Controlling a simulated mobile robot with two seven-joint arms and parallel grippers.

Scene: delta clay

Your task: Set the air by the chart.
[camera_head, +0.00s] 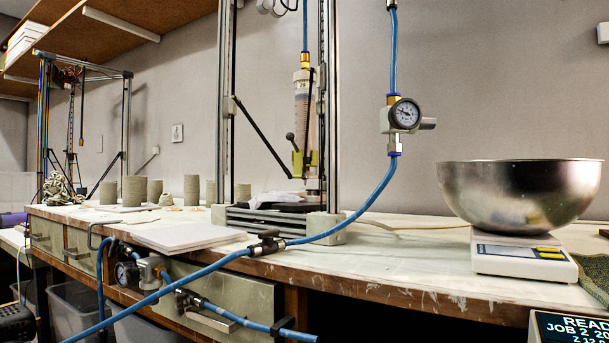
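A round air gauge (405,113) sits on a regulator on the upright blue hose, right of the printer frame. Its dark needle is visible, but the scale is too small to read. A grey knob (428,123) sticks out to its right. A second gauge (127,274) with a silver regulator body (150,272) is mounted below the bench's front edge. A dark inline valve (267,243) sits on the blue hose (205,271) at the bench edge. I see no chart in this view. Neither of my grippers is in view.
A clay printer frame (333,100) stands on the workbench (400,265). Grey clay cylinders (133,190) stand left. A steel bowl (520,195) rests on a scale (520,260) at right. A display (572,328) reading "JOB 2" is bottom right. Blue hose crosses the bench front.

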